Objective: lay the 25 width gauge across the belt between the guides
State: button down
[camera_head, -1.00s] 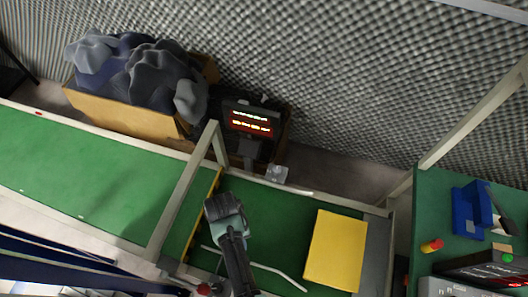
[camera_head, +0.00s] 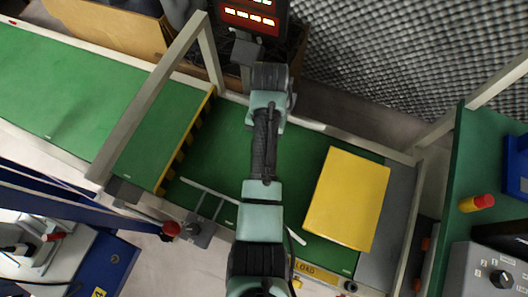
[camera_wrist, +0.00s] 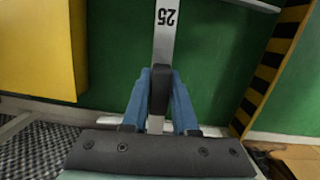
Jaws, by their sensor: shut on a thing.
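My gripper (camera_wrist: 160,85) is shut on the dark grip of the 25 width gauge (camera_wrist: 166,32), a pale flat bar marked 25. The number shows upside down in the wrist view. The gauge is over the green belt (camera_wrist: 115,55); whether it touches the belt I cannot tell. In the head view my gripper (camera_head: 268,80) is at the belt's far side, and my arm hides the gauge. The near guide (camera_head: 208,189), a thin pale rod, runs slanting under my arm. It shows at the top right of the wrist view (camera_wrist: 252,4).
A yellow box (camera_head: 347,198) lies on the belt right of my arm. A frame (camera_head: 150,95) and a black-yellow striped strip (camera_head: 186,140) cross the belt to the left. A lit display (camera_head: 249,17) stands just beyond my gripper.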

jog(key=w+f+b, duration=0.1)
jog(key=b, duration=0.1)
jog(key=f+b, duration=0.1)
jog(key=b, duration=0.1)
jog(key=shift+w+f+m, duration=0.35)
jog(key=shift+f+m, duration=0.05)
notch_tip(320, 180, down, 10)
jog(key=b, duration=0.4)
jog(key=shift+r, duration=0.15)
jog(key=c, duration=0.7)
grip_release()
jog(key=r+p, duration=0.1)
jog(key=r, duration=0.3)
jog(key=w+r+p, duration=0.1)
jog(key=r+p, duration=0.1)
jog(key=r, duration=0.2)
jog(key=r+p, duration=0.1)
jog(key=r, duration=0.3)
jog(key=shift+w+d+p, duration=0.3)
jog(key=shift+w, duration=0.05)
